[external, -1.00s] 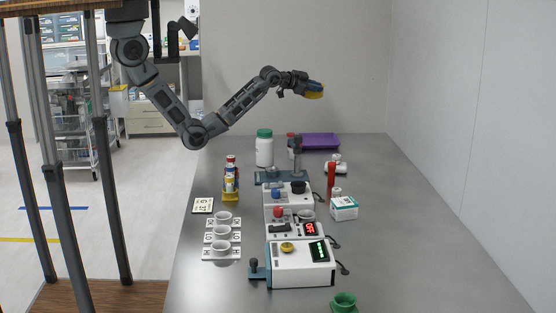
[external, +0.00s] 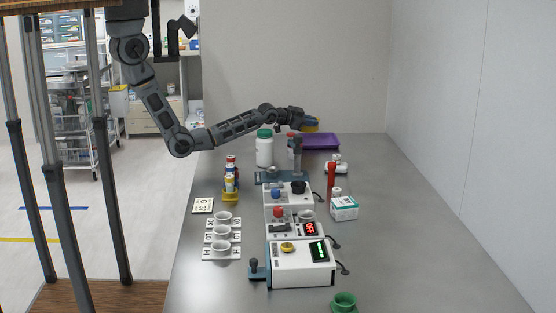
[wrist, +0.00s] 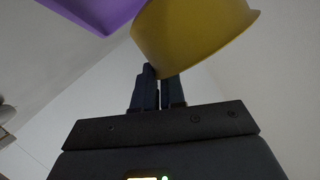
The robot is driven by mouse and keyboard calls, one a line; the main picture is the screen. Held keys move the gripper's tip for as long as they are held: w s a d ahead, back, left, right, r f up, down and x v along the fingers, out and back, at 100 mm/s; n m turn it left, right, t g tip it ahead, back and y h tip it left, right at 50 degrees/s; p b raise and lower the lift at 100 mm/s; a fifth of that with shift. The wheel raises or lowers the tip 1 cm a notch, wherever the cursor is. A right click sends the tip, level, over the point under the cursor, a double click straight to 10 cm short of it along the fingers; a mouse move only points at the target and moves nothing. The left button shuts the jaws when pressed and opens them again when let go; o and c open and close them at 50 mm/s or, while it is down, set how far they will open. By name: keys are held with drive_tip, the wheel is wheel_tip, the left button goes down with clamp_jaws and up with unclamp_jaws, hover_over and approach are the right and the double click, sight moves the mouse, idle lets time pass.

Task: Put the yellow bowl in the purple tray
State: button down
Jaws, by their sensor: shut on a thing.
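The yellow bowl (wrist: 190,35) is gripped at its edge by my gripper (wrist: 160,75) in the wrist view. In the external view the yellow bowl (external: 312,127) shows partly behind my gripper (external: 304,121), at the far end of the table. The purple tray (external: 322,142) lies flat on the table at the back, just below and beyond the bowl. The tray (wrist: 100,12) also shows at the top left of the wrist view, beside the bowl. The bowl appears to be above the tray's near left part; the exact gap cannot be told.
A white jar with a green lid (external: 264,150) stands left of the tray. A device with an upright post (external: 297,160) stands in front of it. Small white items (external: 336,165) lie nearer on the right. A green cup (external: 344,302) is at the front. The table's right side is clear.

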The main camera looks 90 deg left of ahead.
drive_tip(key=shift+f, duration=2.75)
drive_tip(key=shift+f, duration=0.1)
drive_tip(key=c, duration=1.2)
unclamp_jaws()
drive_tip(key=v, duration=1.2)
